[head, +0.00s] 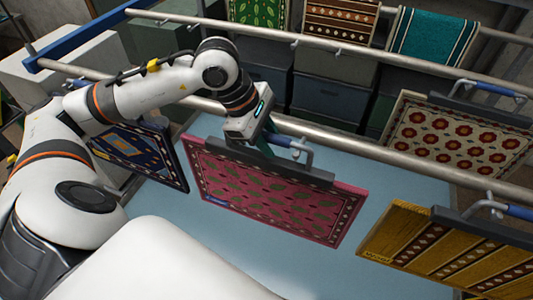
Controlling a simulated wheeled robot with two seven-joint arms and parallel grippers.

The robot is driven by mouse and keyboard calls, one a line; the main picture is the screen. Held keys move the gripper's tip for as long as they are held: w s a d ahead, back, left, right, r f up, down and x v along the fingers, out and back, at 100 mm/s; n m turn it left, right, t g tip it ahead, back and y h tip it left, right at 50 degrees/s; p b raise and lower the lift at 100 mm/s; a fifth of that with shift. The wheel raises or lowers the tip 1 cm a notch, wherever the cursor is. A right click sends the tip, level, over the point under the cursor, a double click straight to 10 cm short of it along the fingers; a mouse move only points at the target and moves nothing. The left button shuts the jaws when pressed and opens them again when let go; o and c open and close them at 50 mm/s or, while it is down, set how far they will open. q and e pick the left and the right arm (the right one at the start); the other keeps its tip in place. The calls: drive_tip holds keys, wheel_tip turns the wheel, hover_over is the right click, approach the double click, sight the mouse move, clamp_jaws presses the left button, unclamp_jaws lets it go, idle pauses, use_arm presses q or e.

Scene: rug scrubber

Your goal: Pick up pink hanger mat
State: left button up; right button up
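The pink hanger mat (265,195), patterned with green leaf shapes and a pale patterned border, hangs in the middle of the head view. A dark clamp bar (300,174) holds its top edge, with a metal hook and blue handle (283,141) above it at the rail. My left gripper (266,140) points down at the left end of this hook and handle, over the top of the mat. Its fingers are mostly hidden behind its own body and the hanger, so I cannot tell whether they grip it. My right gripper is out of view.
A metal rail (375,149) crosses just behind the pink mat's hook. A blue mat (136,149) hangs at left, a yellow striped mat (455,250) at right front, and a cream mat with red flowers (440,140) at right. More mats and grey boxes (333,100) are behind.

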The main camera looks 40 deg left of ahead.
use_arm(q)
drive_tip(key=shift+w+d+f, duration=0.2)
drive_tip(key=shift+f, duration=0.35)
clamp_jaws()
drive_tip(key=shift+r, duration=0.15)
idle(0.9)
